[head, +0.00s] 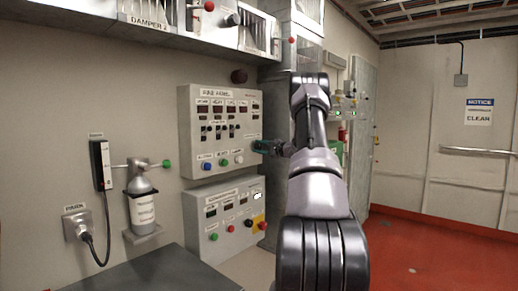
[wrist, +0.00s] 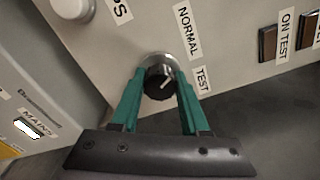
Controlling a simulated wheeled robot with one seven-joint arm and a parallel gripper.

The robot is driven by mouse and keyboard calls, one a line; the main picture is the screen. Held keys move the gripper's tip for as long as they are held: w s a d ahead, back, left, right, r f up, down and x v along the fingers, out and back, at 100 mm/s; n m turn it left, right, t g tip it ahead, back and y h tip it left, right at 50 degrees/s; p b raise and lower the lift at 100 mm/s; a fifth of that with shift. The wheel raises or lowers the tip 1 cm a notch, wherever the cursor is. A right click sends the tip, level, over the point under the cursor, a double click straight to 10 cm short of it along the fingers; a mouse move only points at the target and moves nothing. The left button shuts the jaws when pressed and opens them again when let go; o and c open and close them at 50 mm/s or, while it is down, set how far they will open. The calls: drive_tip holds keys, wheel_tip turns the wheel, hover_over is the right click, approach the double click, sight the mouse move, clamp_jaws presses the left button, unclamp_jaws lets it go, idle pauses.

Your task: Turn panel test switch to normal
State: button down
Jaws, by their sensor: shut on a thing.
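The test switch is a round black knob (wrist: 157,82) on a silver collar, on the fire panel's face. Its white pointer mark slants to the upper right in the wrist view, on the side of the labels NORMAL (wrist: 187,30) and TEST (wrist: 202,80). I cannot tell exactly which label it lines up with. My gripper (wrist: 158,98) has its teal fingers on either side of the knob and is shut on it. In the head view my gripper (head: 262,146) is at the lower right edge of the upper panel (head: 187,125), and the knob is hidden.
A second panel (head: 203,235) with buttons sits just below; its MAINS label (wrist: 35,118) shows in the wrist view. A bottle (head: 142,208) on a bracket is at left. The red floor (head: 430,255) at right is clear.

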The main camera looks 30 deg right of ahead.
drive_tip(key=shift+f+n, duration=0.1)
drive_tip(key=shift+n, duration=1.5)
drive_tip(key=shift+c, duration=2.1)
unclamp_jaws()
drive_tip(key=v, duration=1)
drive_tip(key=shift+s, duration=0.4)
drive_tip(key=shift+d, duration=0.2)
